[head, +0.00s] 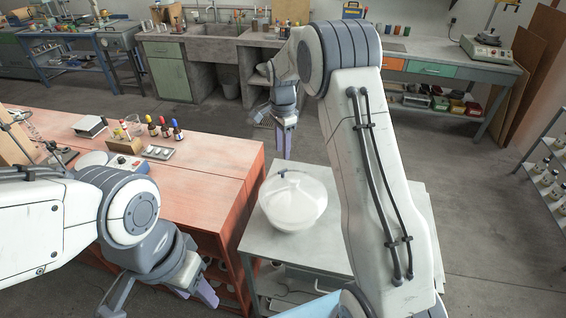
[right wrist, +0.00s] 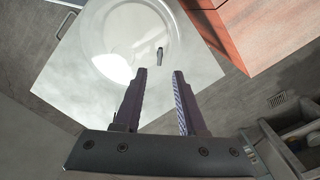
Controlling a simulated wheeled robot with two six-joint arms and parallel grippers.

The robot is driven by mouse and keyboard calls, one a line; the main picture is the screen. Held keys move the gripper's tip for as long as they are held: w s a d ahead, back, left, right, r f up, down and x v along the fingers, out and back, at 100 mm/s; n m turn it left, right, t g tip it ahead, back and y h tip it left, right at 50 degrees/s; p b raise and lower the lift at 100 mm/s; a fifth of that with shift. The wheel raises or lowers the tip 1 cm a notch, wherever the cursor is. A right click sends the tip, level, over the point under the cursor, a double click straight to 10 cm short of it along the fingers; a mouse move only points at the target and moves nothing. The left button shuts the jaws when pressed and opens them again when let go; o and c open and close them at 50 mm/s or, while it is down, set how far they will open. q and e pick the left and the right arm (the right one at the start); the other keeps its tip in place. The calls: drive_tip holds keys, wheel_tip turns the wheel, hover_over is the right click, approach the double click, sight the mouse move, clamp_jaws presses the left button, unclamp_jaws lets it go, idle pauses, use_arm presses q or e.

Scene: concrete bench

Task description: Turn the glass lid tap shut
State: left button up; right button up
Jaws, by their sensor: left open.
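The glass vessel with its domed lid (head: 293,205) stands on a grey metal table (head: 330,255) in the head view; its lid also shows in the right wrist view (right wrist: 115,35). The tap (head: 283,172) is a small dark handle on the lid, seen in the right wrist view (right wrist: 159,56) just beyond the fingertips. My right gripper (head: 286,143) is above and behind the vessel; in the right wrist view (right wrist: 160,74) its fingers are apart and empty, not touching the tap. My left gripper (head: 160,298) is open and empty at the lower left, away from the vessel.
A red workbench (head: 190,190) stands left of the table, with dropper bottles (head: 165,127) and a small white device on it. A blue-edged container (head: 310,305) is at the bottom edge. A sink bench (head: 215,45) runs along the back, with open floor before it.

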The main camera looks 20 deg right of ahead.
drive_tip(key=shift+r, duration=1.65)
drive_tip(key=shift+a, duration=0.1)
drive_tip(key=s+a+r+n, duration=0.3)
drive_tip(key=s+a+n, duration=0.2)
drive_tip(key=s+a, duration=0.3)
drive_tip(key=s+a+r+n, duration=0.2)
drive_tip(key=s+a+n, duration=0.4)
drive_tip(key=s+a, duration=0.15)
drive_tip(key=s+a+f+n+y, duration=0.1)
drive_tip(key=s+a+n, duration=0.1)
drive_tip(key=s+n, duration=1)
drive_tip(key=s, duration=0.8)
drive_tip(key=shift+s+a+f, duration=0.2)
drive_tip(key=shift+s+f, duration=0.15)
drive_tip(key=shift+s, duration=0.05)
